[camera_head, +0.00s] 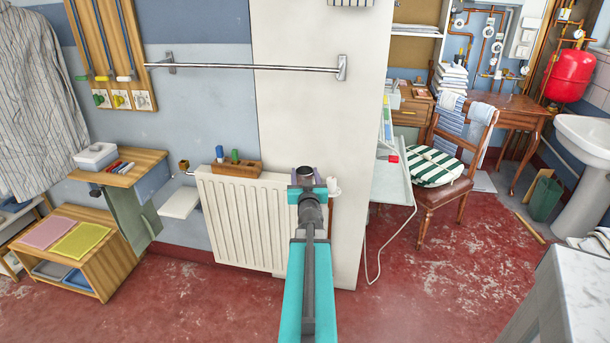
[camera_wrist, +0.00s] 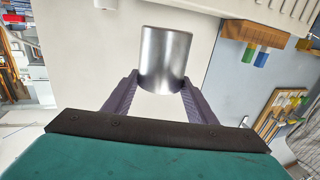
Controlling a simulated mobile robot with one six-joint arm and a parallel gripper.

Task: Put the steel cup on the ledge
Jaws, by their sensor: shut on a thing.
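The steel cup (camera_wrist: 165,60) is a plain shiny cylinder, held between the two dark fingers of my gripper (camera_wrist: 160,82) in the wrist view. In the head view my gripper (camera_head: 306,182) is in front of the white pillar, at the right end of the radiator. The cup (camera_head: 304,172) shows there as a dark round opening between the fingers. A small white ledge (camera_head: 180,203) sticks out from the wall left of the radiator, with nothing on it. I cannot tell for sure whether this is the task's ledge.
The white radiator (camera_head: 245,215) has a wooden block (camera_head: 236,168) with blue and green pieces on top. A metal rail (camera_head: 255,68) crosses the wall above. A wooden shelf (camera_head: 135,167) with a white box (camera_head: 95,156) is at left. A chair (camera_head: 445,170) stands right.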

